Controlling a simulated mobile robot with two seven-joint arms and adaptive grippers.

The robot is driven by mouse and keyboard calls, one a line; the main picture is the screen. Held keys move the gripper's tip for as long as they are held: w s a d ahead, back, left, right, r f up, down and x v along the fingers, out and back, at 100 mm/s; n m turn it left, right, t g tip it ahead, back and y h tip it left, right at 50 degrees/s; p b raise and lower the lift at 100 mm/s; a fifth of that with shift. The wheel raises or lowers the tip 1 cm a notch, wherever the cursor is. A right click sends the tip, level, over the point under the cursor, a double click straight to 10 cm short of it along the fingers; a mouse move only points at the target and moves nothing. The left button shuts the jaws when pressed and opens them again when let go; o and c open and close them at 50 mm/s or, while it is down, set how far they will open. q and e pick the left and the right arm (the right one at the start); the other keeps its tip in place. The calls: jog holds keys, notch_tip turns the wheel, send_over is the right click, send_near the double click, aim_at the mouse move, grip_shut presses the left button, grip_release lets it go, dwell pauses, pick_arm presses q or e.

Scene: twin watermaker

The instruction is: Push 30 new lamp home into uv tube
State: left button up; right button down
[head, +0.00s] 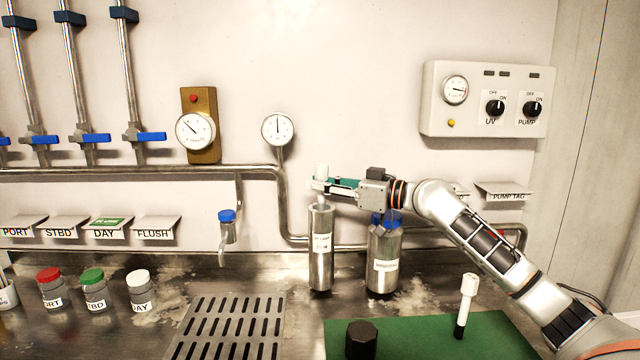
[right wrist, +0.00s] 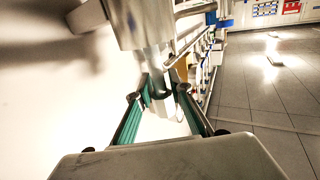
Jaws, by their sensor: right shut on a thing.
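The uv tube (head: 321,255), an upright metal cylinder with a label, stands on the bench at mid-picture. The new lamp, with its white end (head: 322,171) uppermost, stands upright over the tube's top. My right gripper (head: 319,186) comes in from the right, shut on the lamp just above the tube's mouth. In the right wrist view, the lamp (right wrist: 157,107) sits between the green-sided fingers (right wrist: 158,93), and its clear part runs into the metal tube (right wrist: 145,25). How deep it sits is hidden. My left gripper is not in view.
A metal canister with a blue cap (head: 384,262) stands right of the tube, under my right arm. A second white lamp with a black end (head: 467,300) stands on the green mat (head: 420,335), near a black hexagonal cap (head: 361,339). A pipe (head: 283,200) runs behind the tube.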

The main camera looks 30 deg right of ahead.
aim_at(320, 196)
jog(key=shift+f+b, duration=0.6)
jog(key=shift+f, duration=0.3)
jog(key=shift+a+f, duration=0.1)
jog(key=shift+f, duration=0.05)
jog(key=shift+f, duration=0.15)
jog(key=shift+f+b, duration=0.25)
jog(key=shift+b, duration=0.1)
jog(key=shift+f, duration=0.25)
